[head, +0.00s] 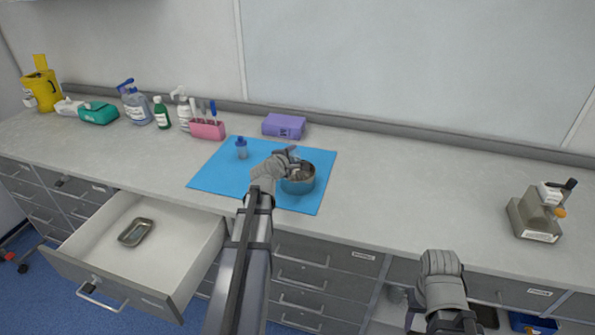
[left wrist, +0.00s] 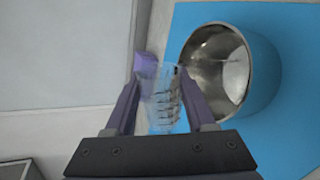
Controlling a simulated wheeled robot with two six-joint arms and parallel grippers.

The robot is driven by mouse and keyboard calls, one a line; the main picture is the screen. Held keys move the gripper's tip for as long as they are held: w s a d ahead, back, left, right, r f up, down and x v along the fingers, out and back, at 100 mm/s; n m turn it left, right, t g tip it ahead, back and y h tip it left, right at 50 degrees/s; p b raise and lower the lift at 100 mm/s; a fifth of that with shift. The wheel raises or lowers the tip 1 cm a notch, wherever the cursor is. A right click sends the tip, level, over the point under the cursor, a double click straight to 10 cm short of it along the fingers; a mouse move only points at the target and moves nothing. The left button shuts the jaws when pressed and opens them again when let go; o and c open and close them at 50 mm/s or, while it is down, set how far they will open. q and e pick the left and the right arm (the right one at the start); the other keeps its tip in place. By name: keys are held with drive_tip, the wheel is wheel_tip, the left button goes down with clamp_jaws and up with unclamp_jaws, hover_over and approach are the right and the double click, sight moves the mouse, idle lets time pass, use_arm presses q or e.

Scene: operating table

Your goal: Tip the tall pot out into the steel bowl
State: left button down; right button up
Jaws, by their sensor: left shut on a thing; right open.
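The steel bowl (head: 299,184) stands on the blue mat, and its shiny inside shows in the left wrist view (left wrist: 215,65). My left gripper (head: 286,158) is at the bowl's left and far rim, shut on the tall pot. The pot (left wrist: 166,100) is clear, with dark marks on its side, and sits between the fingers beside the bowl's rim. In the head view the gripper mostly hides it. I cannot tell its exact tilt or what is inside it. My right gripper (head: 440,262) is open and empty in front of the counter's edge.
The blue mat (head: 215,178) also carries a small blue-capped bottle (head: 241,148). A purple box (head: 284,126) and a pink holder (head: 207,130) stand behind it. A drawer (head: 185,250) is open at front left. A beige device (head: 537,215) stands right; the counter between is clear.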

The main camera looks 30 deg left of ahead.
use_arm(q)
drive_tip(key=shift+a+f+m+y+b, duration=0.1)
drive_tip(key=shift+f+m+y+b, duration=0.2)
drive_tip(key=shift+f+m, duration=0.15)
idle(1.7)
drive_tip(key=shift+r+m+g+y, duration=0.2)
drive_tip(key=shift+m+g+y, duration=0.1)
drive_tip(key=shift+m, duration=0.25)
idle(2.2)
drive_tip(key=shift+d+f, duration=0.2)
idle(0.6)
drive_tip(key=shift+a+r+p, duration=0.1)
drive_tip(key=shift+r+p, duration=0.2)
drive_tip(key=shift+a+f+n+b, duration=0.25)
drive_tip(key=shift+f+n+b, duration=0.15)
drive_tip(key=shift+n, duration=0.2)
drive_tip(key=shift+d+r+n+h+p, duration=0.15)
drive_tip(key=shift+r+n+h+p, duration=0.15)
drive_tip(key=shift+r+h+p, duration=0.3)
drive_tip(key=shift+d, duration=0.1)
drive_tip(key=shift+r+t, duration=0.1)
drive_tip(key=shift+t, duration=0.3)
